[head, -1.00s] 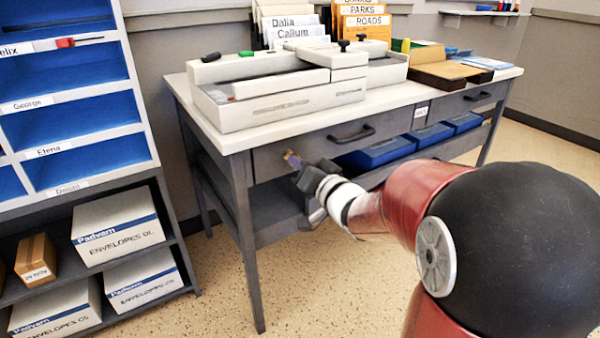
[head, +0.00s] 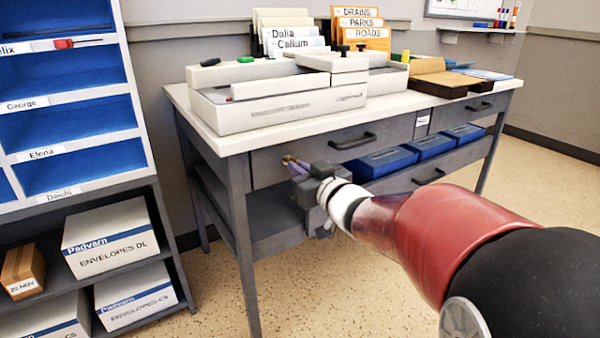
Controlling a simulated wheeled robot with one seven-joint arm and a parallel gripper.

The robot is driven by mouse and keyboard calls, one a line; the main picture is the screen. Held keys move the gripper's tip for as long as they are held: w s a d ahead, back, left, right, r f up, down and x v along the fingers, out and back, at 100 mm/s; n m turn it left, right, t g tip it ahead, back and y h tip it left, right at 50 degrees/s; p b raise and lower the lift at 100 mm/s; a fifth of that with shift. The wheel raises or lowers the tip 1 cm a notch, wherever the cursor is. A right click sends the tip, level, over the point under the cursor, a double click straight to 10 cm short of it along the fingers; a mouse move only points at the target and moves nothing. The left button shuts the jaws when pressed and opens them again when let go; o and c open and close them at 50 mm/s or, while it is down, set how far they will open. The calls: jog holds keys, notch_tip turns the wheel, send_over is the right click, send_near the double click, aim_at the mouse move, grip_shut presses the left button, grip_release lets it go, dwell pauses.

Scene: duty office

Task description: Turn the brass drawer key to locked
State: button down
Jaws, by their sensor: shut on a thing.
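The brass drawer key (head: 287,159) sits at the front of the left grey drawer (head: 330,132) under the white tabletop. Only a small brass part shows. My gripper (head: 294,165) is at the drawer front, shut on the key, with its grey fingers covering much of it. The key's exact angle is too small to tell. The left drawer looks closed, and its dark bar handle (head: 353,142) is to the right of the key.
Blue boxes (head: 381,162) stand on the shelf below the drawers. The white tabletop (head: 208,131) carries a long white machine (head: 265,113), file holders and an open brown box. A shelf unit with envelope boxes (head: 108,236) stands at left. Speckled floor between is clear.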

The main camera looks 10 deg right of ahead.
dwell(0.4)
jog(key=c, duration=1.6)
grip_release()
jog(key=p+v, duration=0.1)
jog(key=v, duration=0.6)
jog(key=shift+s, duration=0.35)
jog(key=shift+d, duration=0.1)
